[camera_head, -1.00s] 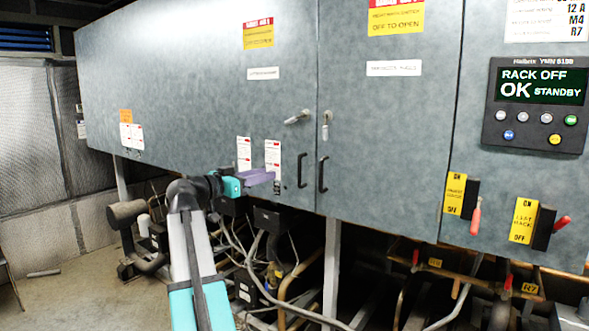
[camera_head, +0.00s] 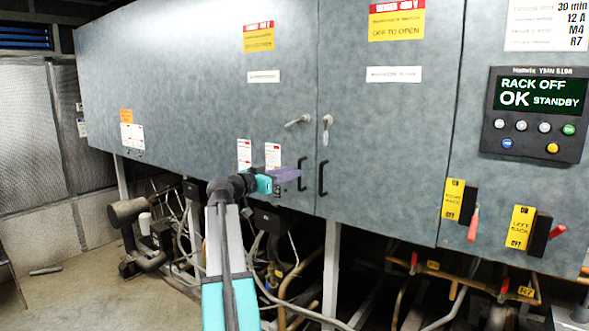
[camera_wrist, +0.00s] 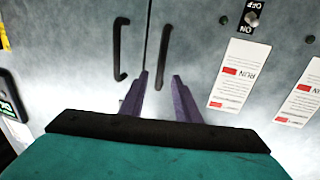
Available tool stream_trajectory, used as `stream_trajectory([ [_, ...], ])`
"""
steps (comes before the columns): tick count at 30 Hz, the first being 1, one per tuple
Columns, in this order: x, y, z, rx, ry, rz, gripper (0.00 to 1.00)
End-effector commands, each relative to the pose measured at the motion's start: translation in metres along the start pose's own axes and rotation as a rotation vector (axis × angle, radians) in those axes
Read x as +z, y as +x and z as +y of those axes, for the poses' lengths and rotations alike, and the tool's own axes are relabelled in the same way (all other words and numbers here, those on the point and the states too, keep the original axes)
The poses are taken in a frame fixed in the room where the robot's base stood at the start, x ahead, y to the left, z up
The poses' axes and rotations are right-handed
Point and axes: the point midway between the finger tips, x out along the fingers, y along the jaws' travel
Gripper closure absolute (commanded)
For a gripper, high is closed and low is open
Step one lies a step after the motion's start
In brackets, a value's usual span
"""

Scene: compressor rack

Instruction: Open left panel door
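The left panel door (camera_head: 200,90) is a blue-grey metal door, shut flush beside the right door (camera_head: 385,130). Its black vertical bar handle (camera_head: 302,174) is near the seam; it also shows in the upside-down wrist view (camera_wrist: 164,50). A silver latch lever (camera_head: 298,121) above it lies nearly sideways. My gripper (camera_head: 299,173) has purple fingers and is at the handle's height, just left of it. In the wrist view my gripper (camera_wrist: 160,75) is open, and the handle's near end appears between its fingertips. I cannot tell whether they touch it.
The right door has its own black handle (camera_head: 322,178) close by and an upright lever (camera_head: 327,128). A control panel (camera_head: 536,114) and red-handled switches (camera_head: 473,223) are at right. Pipes and a grey post (camera_head: 331,270) stand under the cabinet.

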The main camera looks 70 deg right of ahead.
Motion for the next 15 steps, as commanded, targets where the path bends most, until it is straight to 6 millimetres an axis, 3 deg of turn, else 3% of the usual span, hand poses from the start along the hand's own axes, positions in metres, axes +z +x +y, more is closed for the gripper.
stream_trajectory([
  [6, -0.001, 0.025, 0.0, 0.002, 0.0, 0.0, 0.71],
  [15, 0.0, 0.034, 0.0, 0.0, 0.0, 0.0, 0.71],
])
